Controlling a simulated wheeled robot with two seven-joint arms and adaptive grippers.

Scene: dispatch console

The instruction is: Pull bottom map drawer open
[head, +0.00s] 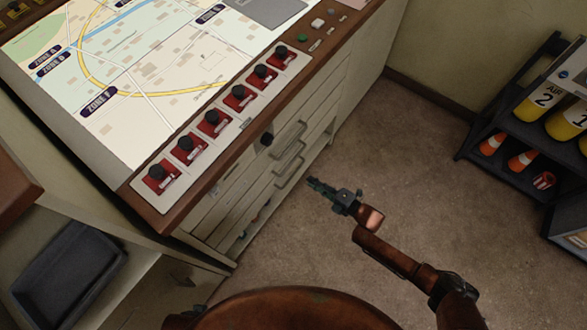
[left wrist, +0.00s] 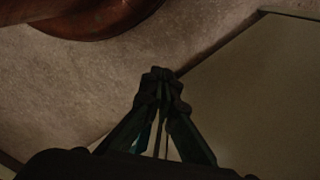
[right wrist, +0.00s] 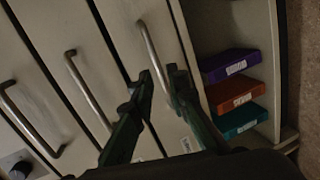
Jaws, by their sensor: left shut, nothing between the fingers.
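The bottom map drawer (right wrist: 172,128) is the lowest of three drawer fronts and looks closed. Its metal bar handle (head: 291,173) shows in the head view and again in the right wrist view (right wrist: 150,46). My right gripper (head: 313,183) is just right of that handle in the head view. In the right wrist view its fingers (right wrist: 160,74) are apart, with the handle's near part between them in the picture; I cannot tell whether they touch it. My left gripper (left wrist: 161,76) is shut and empty near a pale panel, away from the drawers.
Two more handles (right wrist: 85,88) sit above the bottom one. An open compartment below the drawers holds purple, red and teal binders (right wrist: 235,94). The map console (head: 150,70) overhangs the drawers. A dark rack (head: 515,165) stands at right; the carpet between is clear.

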